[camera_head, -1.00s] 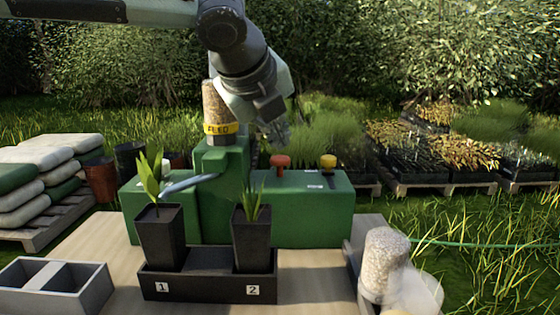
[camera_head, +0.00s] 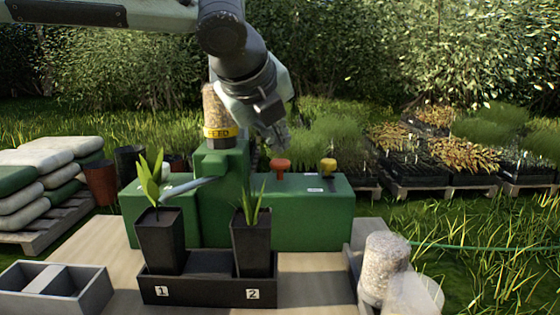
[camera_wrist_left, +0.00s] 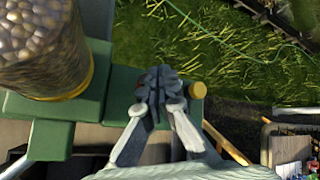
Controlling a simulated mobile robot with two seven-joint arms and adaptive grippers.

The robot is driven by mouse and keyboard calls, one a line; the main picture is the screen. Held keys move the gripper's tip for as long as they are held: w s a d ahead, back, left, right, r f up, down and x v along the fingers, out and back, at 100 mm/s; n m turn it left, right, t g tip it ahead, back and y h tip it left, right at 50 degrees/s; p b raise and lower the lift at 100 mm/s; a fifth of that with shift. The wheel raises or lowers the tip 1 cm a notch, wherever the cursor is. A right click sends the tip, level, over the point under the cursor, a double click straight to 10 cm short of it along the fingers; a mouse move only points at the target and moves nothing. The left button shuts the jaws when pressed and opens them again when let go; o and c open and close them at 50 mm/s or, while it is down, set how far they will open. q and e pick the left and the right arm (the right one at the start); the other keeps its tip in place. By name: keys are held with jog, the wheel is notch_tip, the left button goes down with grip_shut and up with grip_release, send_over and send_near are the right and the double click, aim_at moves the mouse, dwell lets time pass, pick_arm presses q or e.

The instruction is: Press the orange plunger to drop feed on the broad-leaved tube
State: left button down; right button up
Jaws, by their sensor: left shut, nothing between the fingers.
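The orange plunger (camera_head: 280,165) stands up from the green dispenser (camera_head: 311,215). My left gripper (camera_head: 279,142) is shut and empty, with its fingertips just above the plunger; I cannot tell whether they touch. The broad-leaved plant (camera_head: 150,180) grows in the black tube (camera_head: 160,242) in the slot marked 1. The metal spout (camera_head: 188,187) points left towards it. The narrow-leaved plant (camera_head: 251,203) is in the tube (camera_head: 251,246) marked 2. My right gripper is not in view.
A yellow knob (camera_head: 328,166) stands right of the plunger and also shows in the wrist view (camera_wrist_left: 197,90). The feed bottle (camera_head: 217,106) rises left of my gripper. A clear container of pale grains (camera_head: 384,268) stands at the front right. A grey divided box (camera_head: 88,290) is front left.

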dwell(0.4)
pick_arm(q)
jog(key=shift+f+p, duration=0.3)
jog(key=shift+f, duration=0.1)
jog(key=shift+f, duration=0.9)
dwell(0.7)
jog(key=shift+r, duration=0.1)
jog(key=shift+r+p, duration=1.2)
jog(key=shift+p, duration=0.25)
